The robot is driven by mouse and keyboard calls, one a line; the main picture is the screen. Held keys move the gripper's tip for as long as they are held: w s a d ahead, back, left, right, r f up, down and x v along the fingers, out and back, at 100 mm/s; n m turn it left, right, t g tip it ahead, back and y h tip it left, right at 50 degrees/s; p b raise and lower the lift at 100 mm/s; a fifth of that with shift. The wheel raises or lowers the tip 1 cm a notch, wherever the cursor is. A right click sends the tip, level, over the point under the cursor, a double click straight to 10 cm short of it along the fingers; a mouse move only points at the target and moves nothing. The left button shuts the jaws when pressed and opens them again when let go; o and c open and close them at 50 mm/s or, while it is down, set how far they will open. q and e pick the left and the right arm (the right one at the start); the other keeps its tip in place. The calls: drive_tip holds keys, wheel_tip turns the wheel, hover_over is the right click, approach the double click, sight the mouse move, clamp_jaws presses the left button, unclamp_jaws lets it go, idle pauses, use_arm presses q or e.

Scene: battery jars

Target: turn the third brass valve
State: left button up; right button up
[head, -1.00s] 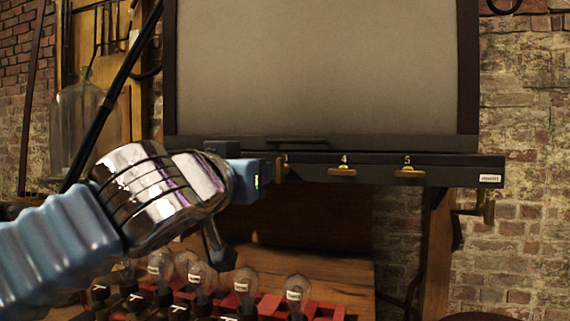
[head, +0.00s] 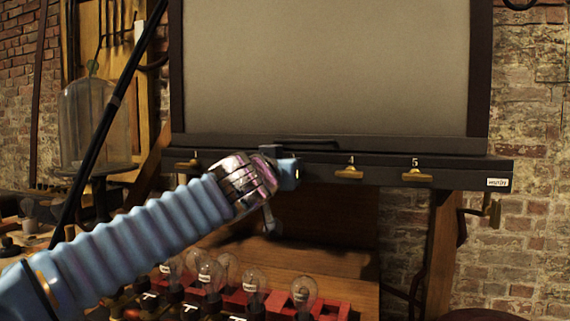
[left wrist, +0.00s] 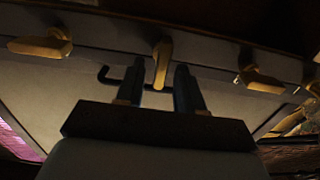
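A row of brass valves runs along the dark rail (head: 450,176) under the large screen. The fourth valve (head: 349,173) and fifth valve (head: 416,175) lie level, as does one at the left end (head: 187,166). My left gripper (head: 294,171) is at the third valve's place and hides it in the head view. In the left wrist view, the third valve's lever (left wrist: 162,62) points along the fingers, unlike its level neighbours. The left gripper (left wrist: 159,75) is open, one finger either side of that lever, with gaps visible. My right gripper is not in view.
Several glass bulbs in a red rack (head: 325,308) stand below the left arm. A glass bell jar (head: 95,125) is at the left. A crank (head: 488,210) hangs at the rail's right end. A dark handle (head: 308,144) sits above the third valve.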

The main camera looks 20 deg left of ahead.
use_arm(q)
clamp_jaws()
drive_tip(key=shift+f+m, duration=0.1)
drive_tip(key=shift+m, duration=0.3)
drive_tip(key=m, duration=0.5)
drive_tip(key=d+m+b, duration=0.1)
drive_tip(key=m, duration=0.5)
drive_tip(key=f+m, duration=0.1)
drive_tip(key=m, duration=0.5)
drive_tip(key=shift+d+f, duration=0.1)
drive_tip(key=shift+d, duration=0.1)
idle(0.5)
unclamp_jaws()
